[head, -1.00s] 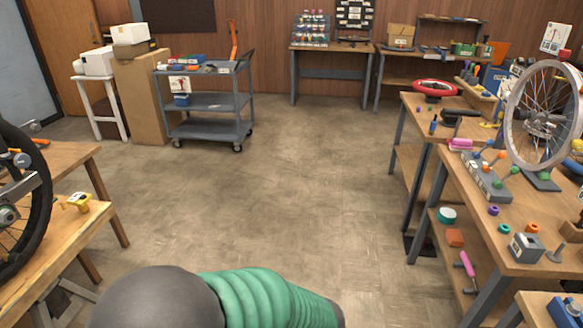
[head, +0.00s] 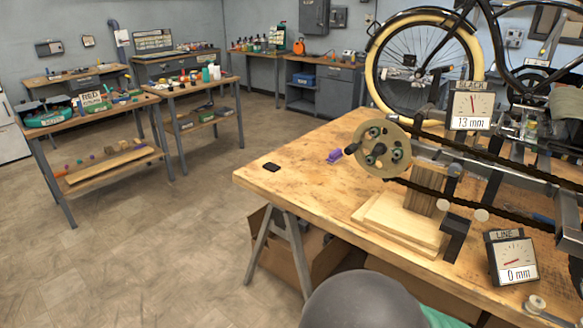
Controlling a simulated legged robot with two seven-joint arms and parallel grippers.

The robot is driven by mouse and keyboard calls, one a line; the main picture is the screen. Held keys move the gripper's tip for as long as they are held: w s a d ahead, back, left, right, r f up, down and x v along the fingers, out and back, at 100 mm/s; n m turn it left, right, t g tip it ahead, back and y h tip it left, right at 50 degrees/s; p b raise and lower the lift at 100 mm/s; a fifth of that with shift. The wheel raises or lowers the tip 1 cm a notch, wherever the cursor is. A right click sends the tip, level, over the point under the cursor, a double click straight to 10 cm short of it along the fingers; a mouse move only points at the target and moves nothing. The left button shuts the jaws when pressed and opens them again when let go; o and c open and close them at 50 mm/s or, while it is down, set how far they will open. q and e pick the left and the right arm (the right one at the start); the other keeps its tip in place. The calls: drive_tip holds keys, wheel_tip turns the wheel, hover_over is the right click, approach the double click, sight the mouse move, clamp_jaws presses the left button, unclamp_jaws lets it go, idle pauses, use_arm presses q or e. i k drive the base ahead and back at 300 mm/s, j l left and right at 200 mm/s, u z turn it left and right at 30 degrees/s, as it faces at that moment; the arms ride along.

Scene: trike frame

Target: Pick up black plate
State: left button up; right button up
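A small flat black piece (head: 271,167), which looks like the black plate, lies on the wooden workbench (head: 300,190) near its left corner. Nothing touches it. A purple part (head: 335,156) lies on the bench to its right. Neither of my grippers is in view. Only a grey and green part of my own arm shows at the bottom edge.
A trike frame with a chain and round sprocket plate (head: 378,148) fills the bench's right side. Dial signs read 13 mm (head: 471,110) and 0 mm (head: 512,260). Wooden blocks (head: 400,225) stand below the chain. Floor left of the bench is clear; side tables (head: 95,110) stand beyond.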

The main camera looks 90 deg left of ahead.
sight(273, 168)
drive_tip(key=u, duration=2.95)
